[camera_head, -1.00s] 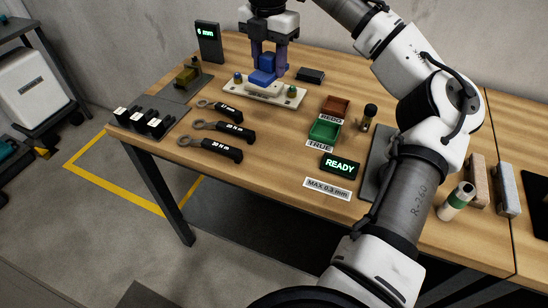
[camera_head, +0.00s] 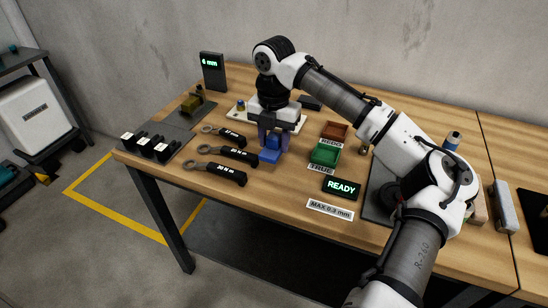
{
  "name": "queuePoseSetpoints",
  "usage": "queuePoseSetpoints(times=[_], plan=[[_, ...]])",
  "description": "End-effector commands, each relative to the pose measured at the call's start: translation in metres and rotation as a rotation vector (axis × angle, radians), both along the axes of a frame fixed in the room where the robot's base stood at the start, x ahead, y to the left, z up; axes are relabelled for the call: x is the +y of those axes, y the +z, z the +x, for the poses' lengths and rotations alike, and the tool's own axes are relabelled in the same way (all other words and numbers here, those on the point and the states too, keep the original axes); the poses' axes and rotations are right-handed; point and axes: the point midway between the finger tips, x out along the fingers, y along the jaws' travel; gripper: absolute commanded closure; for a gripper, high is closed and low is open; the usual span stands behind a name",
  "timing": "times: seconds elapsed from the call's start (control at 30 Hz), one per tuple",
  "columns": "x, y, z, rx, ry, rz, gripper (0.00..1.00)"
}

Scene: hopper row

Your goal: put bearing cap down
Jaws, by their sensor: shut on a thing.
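The blue bearing cap (camera_head: 270,155) is between the fingers of my gripper (camera_head: 273,146), which is shut on it. The cap is low, at or just above the wooden tabletop, right of the wrenches and left of the green tray. I cannot tell whether it touches the wood. The pale fixture plate (camera_head: 298,123) lies behind my gripper and is partly hidden by it.
Several wrenches (camera_head: 228,153) lie to the left. A green tray (camera_head: 325,153) and a red-brown tray (camera_head: 335,131) stand to the right. The READY display (camera_head: 342,188) is in front. Bare wood (camera_head: 275,185) lies at the front.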

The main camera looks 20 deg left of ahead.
Motion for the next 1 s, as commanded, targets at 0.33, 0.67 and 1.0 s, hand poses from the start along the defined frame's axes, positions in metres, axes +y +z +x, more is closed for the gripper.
queuePoseSetpoints(times=[0.33, 0.67, 1.0], plan=[[-0.001, -0.038, 0.000, 0.001, -0.001, 0.000, 0.87], [0.000, -0.065, 0.000, -0.002, -0.001, 0.002, 0.87], [0.000, -0.068, 0.000, 0.000, 0.000, 0.001, 0.50]])
